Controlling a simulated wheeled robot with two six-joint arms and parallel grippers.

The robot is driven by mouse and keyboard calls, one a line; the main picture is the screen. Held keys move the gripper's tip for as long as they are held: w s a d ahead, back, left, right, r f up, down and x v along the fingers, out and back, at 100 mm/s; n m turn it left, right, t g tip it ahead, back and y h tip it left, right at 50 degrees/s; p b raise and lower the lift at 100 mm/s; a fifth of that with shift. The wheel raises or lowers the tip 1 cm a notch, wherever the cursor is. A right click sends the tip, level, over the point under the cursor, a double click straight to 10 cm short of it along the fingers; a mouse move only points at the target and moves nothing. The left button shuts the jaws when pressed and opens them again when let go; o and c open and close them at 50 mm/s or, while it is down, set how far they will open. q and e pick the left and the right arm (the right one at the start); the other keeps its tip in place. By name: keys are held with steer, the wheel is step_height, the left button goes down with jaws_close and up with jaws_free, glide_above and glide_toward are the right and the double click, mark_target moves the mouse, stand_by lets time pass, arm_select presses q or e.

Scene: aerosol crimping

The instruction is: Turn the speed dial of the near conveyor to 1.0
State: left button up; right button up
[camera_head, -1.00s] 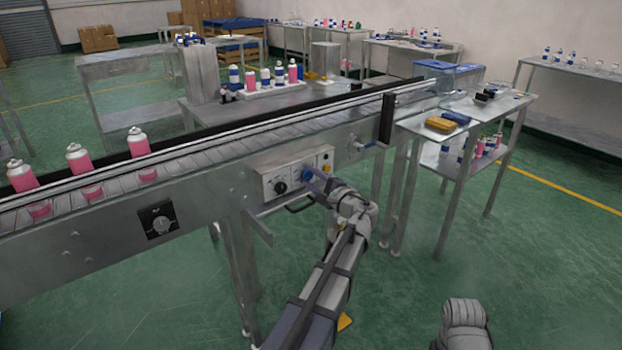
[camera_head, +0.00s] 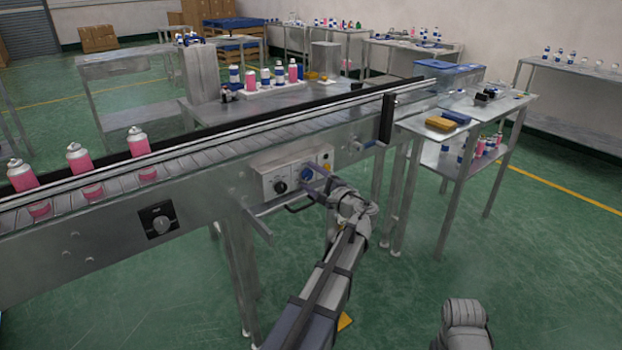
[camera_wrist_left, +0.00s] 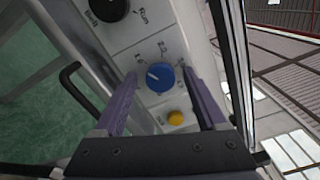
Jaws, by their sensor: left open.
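The near conveyor (camera_head: 215,185) carries a pale control box (camera_head: 268,179) on its side. A blue dial (camera_head: 307,174) sits on this box beside a black dial (camera_head: 280,187). My left gripper (camera_head: 316,182) is open at the box. In the wrist view its two purple fingers (camera_wrist_left: 160,82) stand on either side of the blue dial, with visible gaps. My right gripper is out of view.
A yellow button (camera_wrist_left: 176,118) lies close to the blue dial. A dark bar handle (camera_wrist_left: 78,88) sticks out beside the box. Pink cans (camera_head: 79,163) stand on the belt. Green floor is open to the right.

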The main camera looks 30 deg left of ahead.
arm_select(q)
steer(key=v, duration=0.8)
steer(key=shift+a, duration=0.1)
